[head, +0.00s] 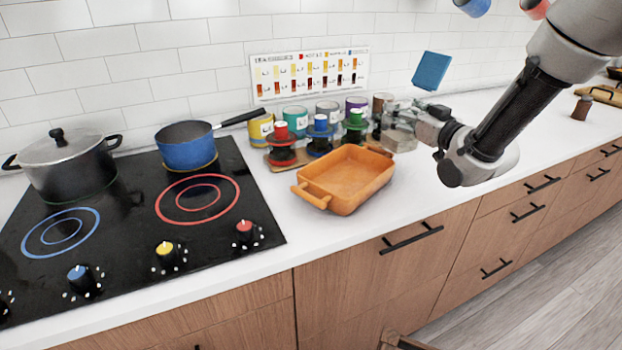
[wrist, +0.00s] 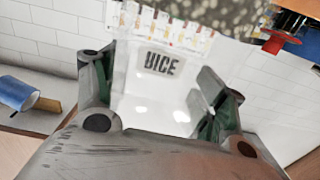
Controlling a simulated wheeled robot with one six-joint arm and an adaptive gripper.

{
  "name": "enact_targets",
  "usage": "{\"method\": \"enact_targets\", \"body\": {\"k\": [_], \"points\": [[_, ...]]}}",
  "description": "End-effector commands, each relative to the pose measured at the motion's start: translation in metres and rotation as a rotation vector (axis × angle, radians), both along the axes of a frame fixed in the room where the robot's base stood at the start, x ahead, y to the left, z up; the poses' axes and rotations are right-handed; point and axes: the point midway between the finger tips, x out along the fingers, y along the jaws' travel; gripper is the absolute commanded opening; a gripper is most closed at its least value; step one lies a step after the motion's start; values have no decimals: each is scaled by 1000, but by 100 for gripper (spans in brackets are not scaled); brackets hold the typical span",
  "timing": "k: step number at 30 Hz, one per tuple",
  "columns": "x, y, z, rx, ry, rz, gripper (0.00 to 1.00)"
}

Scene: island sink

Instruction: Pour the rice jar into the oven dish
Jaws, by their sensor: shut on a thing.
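The oven dish (head: 347,178) is an orange rectangular dish with two handles, standing on the white counter right of the cooktop. Its visible inside looks empty. My gripper (head: 418,122) is just right of and behind the dish in the head view. It is shut on a clear, pale jar (head: 400,139), beside the dish's far right corner. In the wrist view the jar (wrist: 150,95) sits between the two fingers of my gripper (wrist: 160,100), with a dark label that seems to read RICE. Its tilt and fill level are hard to tell.
A blue saucepan (head: 187,146) and a grey pot (head: 65,165) are on the cooktop (head: 120,235). A blue square (head: 432,71) is near the wall. The counter before the dish is clear.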

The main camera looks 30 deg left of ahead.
Motion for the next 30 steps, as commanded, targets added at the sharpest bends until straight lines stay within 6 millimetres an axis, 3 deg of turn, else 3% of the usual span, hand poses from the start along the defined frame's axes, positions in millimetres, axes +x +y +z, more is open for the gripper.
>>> {"method": "enact_targets", "body": {"k": [17, 30], "points": [[2, -2, 3, -18, -34, -17, 26], [-6, 5, 8, -141, -183, -17, 26]]}}
